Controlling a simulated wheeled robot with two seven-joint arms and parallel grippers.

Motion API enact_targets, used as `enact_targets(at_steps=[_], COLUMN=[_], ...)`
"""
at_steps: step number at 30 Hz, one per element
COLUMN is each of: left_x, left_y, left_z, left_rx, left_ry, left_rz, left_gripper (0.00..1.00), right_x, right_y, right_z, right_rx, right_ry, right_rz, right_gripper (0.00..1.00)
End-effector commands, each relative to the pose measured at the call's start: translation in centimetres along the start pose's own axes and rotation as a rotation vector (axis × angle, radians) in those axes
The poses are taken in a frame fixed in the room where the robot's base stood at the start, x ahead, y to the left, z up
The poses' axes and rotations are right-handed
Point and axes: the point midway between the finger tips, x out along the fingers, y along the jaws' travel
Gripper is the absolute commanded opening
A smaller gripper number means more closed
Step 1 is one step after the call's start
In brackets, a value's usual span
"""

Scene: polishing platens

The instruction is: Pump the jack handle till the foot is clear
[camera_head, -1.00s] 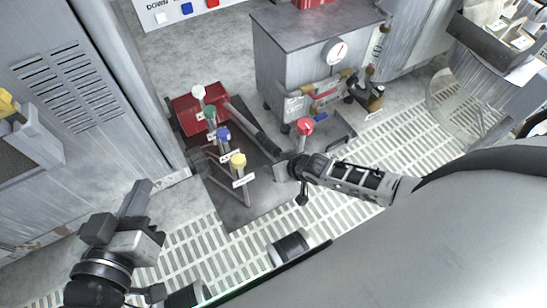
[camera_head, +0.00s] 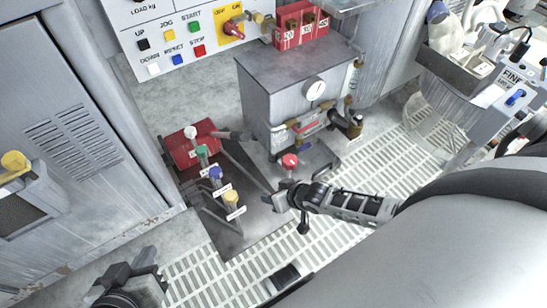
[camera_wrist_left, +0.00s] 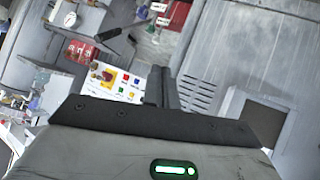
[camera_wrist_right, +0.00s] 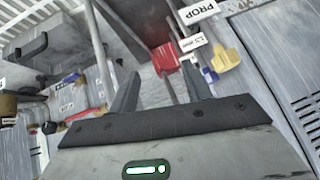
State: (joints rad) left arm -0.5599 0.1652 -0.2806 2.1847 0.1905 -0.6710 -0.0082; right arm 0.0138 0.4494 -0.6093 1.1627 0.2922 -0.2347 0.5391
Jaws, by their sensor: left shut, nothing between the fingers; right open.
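A red jack-like block (camera_head: 186,156) sits on a dark floor plate, with several knobbed levers beside it: white (camera_head: 190,132), green (camera_head: 202,150), blue (camera_head: 215,173) and yellow (camera_head: 230,198). A dark bar (camera_head: 232,135), apparently the jack handle, shows beside the block; a dark grip also shows in the left wrist view (camera_wrist_left: 107,35). My left gripper (camera_head: 122,272) is shut and empty at lower left. I cannot tell the foot's clearance.
A grey cabinet (camera_head: 285,85) with a gauge (camera_head: 316,90) stands behind the plate. A button panel (camera_head: 172,40) is at the back. A tall vented cabinet (camera_head: 75,150) is on the left. Slotted floor (camera_head: 205,275) lies in front.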

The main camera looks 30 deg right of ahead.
Motion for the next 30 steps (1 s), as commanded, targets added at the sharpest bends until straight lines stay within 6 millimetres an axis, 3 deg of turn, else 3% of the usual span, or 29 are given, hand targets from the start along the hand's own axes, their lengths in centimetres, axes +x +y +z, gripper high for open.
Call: enact_targets(at_steps=[3,8,14,30], left_x=[-0.9,-2.0,-2.8,-5.5], left_y=[-0.1,0.0,-0.1,0.1], left_z=[-1.3,-1.8,-1.9,-4.9], left_rx=[0.005,0.001,-0.001,0.009], left_ry=[0.009,0.005,0.015,0.089], left_rz=[-0.011,-0.022,-0.037,-0.063], left_gripper=[0.0,0.0,0.0,0.0], right_x=[-1.1,-2.2,-2.7,-4.6], right_y=[-0.1,-0.2,-0.2,-0.3], right_z=[-0.5,-0.7,-0.8,-1.3], right_rx=[0.0,0.0,-0.001,0.0], right_ry=[0.0,0.0,0.0,0.0], right_rz=[0.001,0.001,0.0,0.001], right_gripper=[0.49,0.49,0.49,0.49])
